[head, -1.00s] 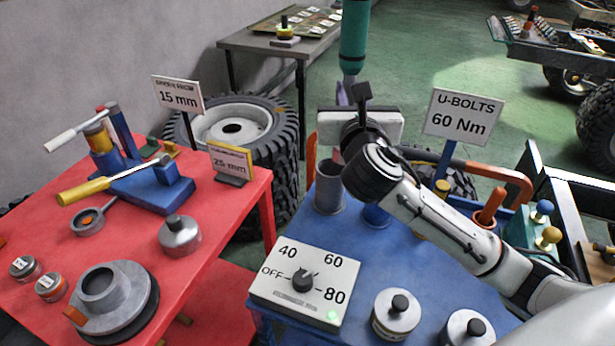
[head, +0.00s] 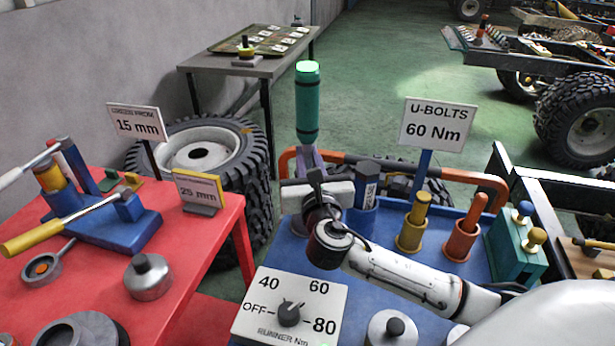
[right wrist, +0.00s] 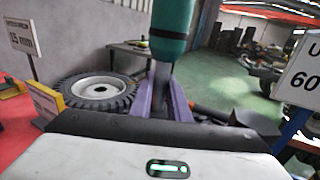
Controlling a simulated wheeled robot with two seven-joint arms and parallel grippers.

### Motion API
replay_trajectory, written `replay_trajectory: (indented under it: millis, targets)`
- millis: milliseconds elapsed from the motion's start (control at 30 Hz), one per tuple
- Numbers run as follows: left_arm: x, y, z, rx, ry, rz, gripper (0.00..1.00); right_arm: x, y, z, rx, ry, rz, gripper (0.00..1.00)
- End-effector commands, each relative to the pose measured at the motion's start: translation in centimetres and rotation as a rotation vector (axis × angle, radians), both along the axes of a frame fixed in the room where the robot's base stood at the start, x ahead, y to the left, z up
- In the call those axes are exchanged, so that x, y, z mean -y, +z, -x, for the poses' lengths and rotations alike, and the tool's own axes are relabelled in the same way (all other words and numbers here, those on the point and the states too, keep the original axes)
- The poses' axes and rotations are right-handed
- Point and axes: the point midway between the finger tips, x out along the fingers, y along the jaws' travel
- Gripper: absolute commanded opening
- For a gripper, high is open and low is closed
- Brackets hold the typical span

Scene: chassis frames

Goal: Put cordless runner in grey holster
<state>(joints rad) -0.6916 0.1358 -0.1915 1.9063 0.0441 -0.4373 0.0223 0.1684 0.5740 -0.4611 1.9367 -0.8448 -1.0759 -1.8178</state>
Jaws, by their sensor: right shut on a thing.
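The cordless runner, a green cylinder with a lit green top (head: 307,100), stands upright in my right gripper (head: 312,158). Its purple fingers are shut on the runner's lower, narrower part. In the right wrist view the green body (right wrist: 173,25) rises between the purple fingers (right wrist: 160,95). The runner is in the air above the back left of the blue table (head: 388,265). The grey holster is mostly or wholly hidden behind my right gripper and wrist. My left gripper is not in view.
A blue holster (head: 362,220) stands right of my gripper, then yellow (head: 411,236) and orange (head: 461,243) holsters with tools in them. A U-BOLTS 60 Nm sign (head: 437,125) stands behind. The dial box (head: 255,318) is in front. The red table (head: 195,245) is at left.

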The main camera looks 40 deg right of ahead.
Motion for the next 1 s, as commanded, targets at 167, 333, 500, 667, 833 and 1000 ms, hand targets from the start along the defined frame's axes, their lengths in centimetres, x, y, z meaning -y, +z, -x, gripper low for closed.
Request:
replay_trajectory:
  millis: [167, 333, 500, 667, 833, 1000]
  targets:
    - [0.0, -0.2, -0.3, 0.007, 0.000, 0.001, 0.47, 0.0, -1.3, 0.0, 0.006, 0.001, 0.004, 0.00]
    - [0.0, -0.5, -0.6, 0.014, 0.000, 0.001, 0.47, 0.1, -3.7, 0.0, 0.006, -0.001, 0.003, 0.00]
    - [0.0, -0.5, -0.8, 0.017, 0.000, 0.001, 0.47, 0.0, -4.2, -0.1, 0.009, 0.001, 0.004, 0.00]
    - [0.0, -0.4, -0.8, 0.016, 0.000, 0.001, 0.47, 0.0, -4.2, -0.1, 0.008, 0.001, 0.003, 0.00]
    - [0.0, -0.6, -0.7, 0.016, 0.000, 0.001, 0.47, 0.0, -4.6, -0.1, 0.008, 0.001, 0.003, 0.00]
    - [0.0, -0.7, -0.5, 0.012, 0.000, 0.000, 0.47, 0.0, -4.9, 0.0, 0.000, 0.001, 0.000, 0.34]
